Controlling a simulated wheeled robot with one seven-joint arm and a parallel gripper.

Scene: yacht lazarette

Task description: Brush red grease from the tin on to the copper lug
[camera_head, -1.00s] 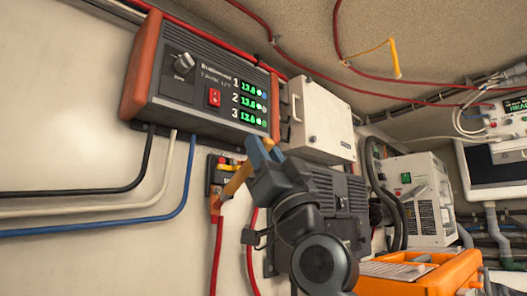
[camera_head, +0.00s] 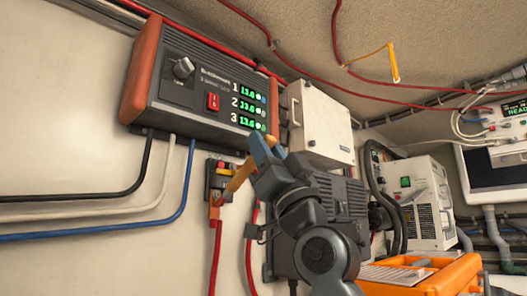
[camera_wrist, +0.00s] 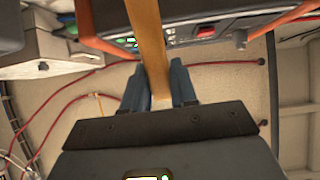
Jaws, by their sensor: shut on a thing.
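My gripper (camera_head: 265,152) is shut on a brush with a wooden handle (camera_head: 240,178). The handle also shows between my blue fingertips in the wrist view (camera_wrist: 148,35). The brush slants down and left toward the wall terminal (camera_head: 222,168). The copper-coloured lug (camera_head: 214,212) sits at the top of a red cable, just below the terminal. The brush's lower end is close to the lug; I cannot tell whether they touch. Its bristles and any red grease on them cannot be made out. The grease tin is not visible in either current view.
A charger (camera_head: 200,85) with green readouts is fixed on the wall above the terminal. A white box (camera_head: 318,125) and a dark ribbed unit (camera_head: 345,205) are close to my arm. An orange case (camera_head: 440,275) is at lower right.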

